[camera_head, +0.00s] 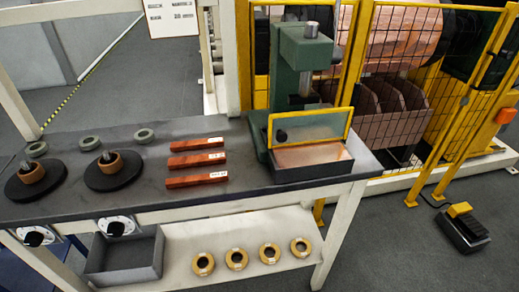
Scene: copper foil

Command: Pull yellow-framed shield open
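The yellow-framed shield (309,128) is a clear panel in a yellow frame on the bench at centre right. A dark round knob (281,135) sits at its left side. The shield stands in front of a green press (300,60) with a metal column, above a dark tray (312,170) with a copper-coloured surface inside. Neither of my grippers shows in the head view.
The dark bench (120,205) holds red bars (196,160), grey rings (144,135) and round black bases with copper-coloured rolls (109,163). A lower shelf holds a grey bin (125,258) and several brass rings (270,253). A yellow mesh fence (400,90) stands behind; a pedal (463,230) lies right.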

